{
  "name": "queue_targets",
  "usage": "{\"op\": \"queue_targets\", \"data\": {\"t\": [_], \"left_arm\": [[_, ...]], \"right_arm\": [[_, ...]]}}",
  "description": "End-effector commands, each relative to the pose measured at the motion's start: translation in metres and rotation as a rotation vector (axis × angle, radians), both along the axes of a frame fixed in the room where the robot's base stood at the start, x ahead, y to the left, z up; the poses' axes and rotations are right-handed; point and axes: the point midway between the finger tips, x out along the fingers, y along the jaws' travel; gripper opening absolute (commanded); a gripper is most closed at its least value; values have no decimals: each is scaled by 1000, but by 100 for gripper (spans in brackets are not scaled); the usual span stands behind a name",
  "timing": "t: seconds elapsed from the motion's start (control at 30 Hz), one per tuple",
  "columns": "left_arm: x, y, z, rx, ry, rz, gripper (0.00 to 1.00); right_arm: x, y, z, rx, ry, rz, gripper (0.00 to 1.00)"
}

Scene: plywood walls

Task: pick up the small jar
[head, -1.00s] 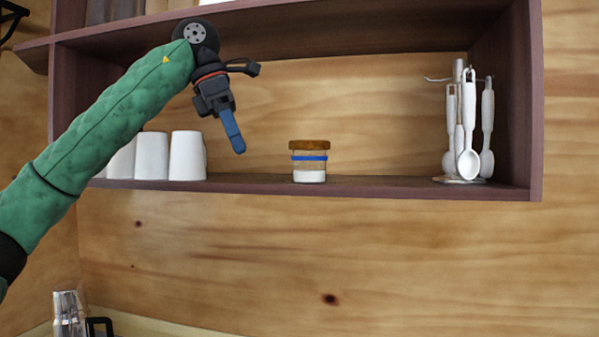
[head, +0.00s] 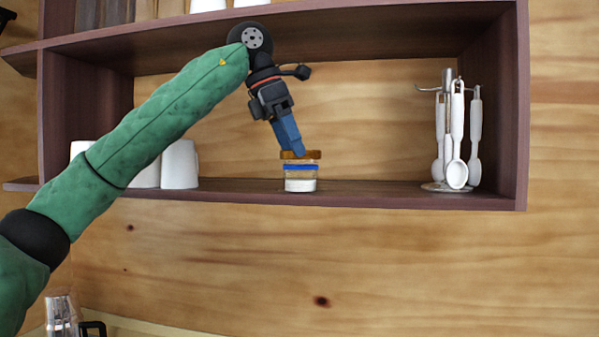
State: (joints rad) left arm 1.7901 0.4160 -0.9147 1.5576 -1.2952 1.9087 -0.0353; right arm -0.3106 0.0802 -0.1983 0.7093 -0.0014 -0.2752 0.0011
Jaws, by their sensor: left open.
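The small jar (head: 301,178) stands upright on the wall shelf (head: 380,194). It has a brown lid, a blue band and white contents at the bottom. My left gripper (head: 300,153) points down at the lid from above and slightly left, with its blue fingers overlapping the lid's top in the head view. The fingers are open, seen nearly edge-on, and I cannot tell whether they touch the lid or straddle it. Part of the lid is hidden behind the fingertips. My right gripper is not in view.
White cups (head: 180,165) stand on the shelf to the left, partly behind my left arm. A rack with white hanging utensils (head: 457,140) stands at the right. The upper shelf board (head: 380,32) lies above my gripper. Shelf between jar and rack is clear.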

Motion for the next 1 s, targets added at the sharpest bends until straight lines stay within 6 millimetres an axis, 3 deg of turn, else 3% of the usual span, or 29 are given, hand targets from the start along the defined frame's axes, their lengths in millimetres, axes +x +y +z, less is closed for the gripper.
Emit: {"op": "queue_targets", "data": {"t": [0.17, 0.3, 0.4, 0.77, 1.0], "left_arm": [[2, -6, -15, 1, 3, 0, 96], [3, -13, -33, 2, 2, 1, 96], [4, -17, -42, 1, 1, 1, 96], [5, -20, -47, 1, 1, 1, 96], [5, -20, -47, 1, 1, 1, 48]], "right_arm": [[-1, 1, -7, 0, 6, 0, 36], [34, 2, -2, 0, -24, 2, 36], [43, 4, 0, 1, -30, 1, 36], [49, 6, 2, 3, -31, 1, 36], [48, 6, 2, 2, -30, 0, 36]]}}
